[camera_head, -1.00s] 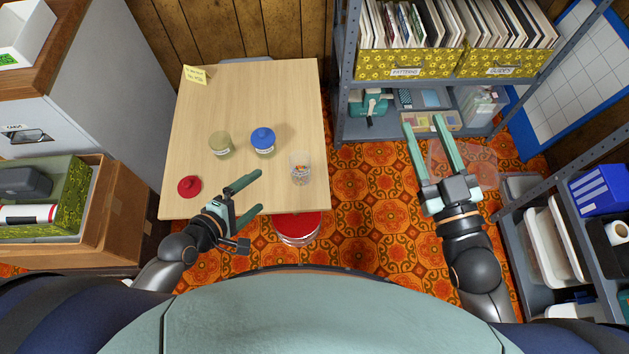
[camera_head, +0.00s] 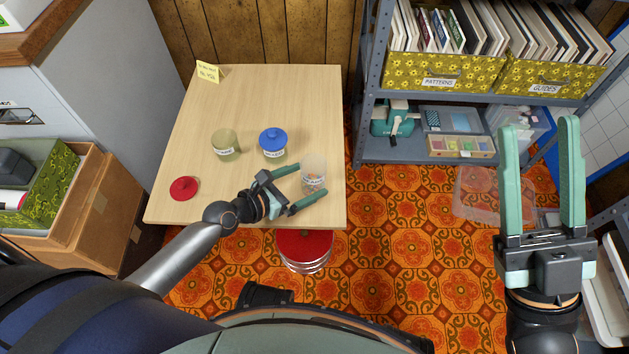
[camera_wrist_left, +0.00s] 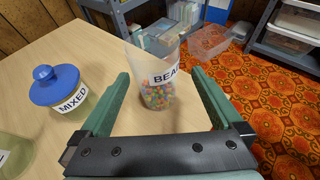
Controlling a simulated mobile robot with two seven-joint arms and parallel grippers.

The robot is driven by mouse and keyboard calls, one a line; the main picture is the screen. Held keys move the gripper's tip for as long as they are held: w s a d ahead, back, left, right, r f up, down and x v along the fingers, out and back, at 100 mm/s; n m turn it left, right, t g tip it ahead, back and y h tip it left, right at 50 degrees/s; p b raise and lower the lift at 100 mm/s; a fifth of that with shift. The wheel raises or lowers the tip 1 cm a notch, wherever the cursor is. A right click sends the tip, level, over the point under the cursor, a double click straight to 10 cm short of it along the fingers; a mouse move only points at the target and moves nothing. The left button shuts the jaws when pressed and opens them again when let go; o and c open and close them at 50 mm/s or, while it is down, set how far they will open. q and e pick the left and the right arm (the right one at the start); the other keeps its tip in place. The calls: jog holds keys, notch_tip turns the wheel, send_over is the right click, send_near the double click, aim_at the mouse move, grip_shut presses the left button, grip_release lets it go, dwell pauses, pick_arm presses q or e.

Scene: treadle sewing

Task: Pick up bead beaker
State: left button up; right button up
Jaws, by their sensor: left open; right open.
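The bead beaker (camera_head: 314,170) is a clear cup with colored beads at its bottom, standing upright near the table's right edge. In the left wrist view my left gripper (camera_wrist_left: 160,78) is open and empty. My right gripper (camera_head: 540,125) is open and empty, over the floor to the right.
On the table (camera_head: 255,90) stand a blue-lidded jar (camera_head: 273,143) labeled MIXED and an open jar (camera_head: 226,144). A red lid (camera_head: 184,188) lies at the front left. A red-topped stool (camera_head: 304,247) is by the table's front edge. A metal shelf (camera_head: 425,153) stands behind right.

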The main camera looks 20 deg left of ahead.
pick_arm(q)
jog(key=shift+x, duration=0.8)
jog(key=b+x, duration=0.1)
jog(key=x, duration=0.1)
jog(key=b+x, duration=0.2)
jog(key=shift+w+a+f, duration=0.2)
jog(key=shift+w+f, duration=0.05)
jog(key=shift+w+d, duration=0.25)
jog(key=shift+w, duration=0.1)
jog(key=c, duration=1.3)
jog(key=shift+c, duration=0.4)
jog(key=shift+r, duration=0.1)
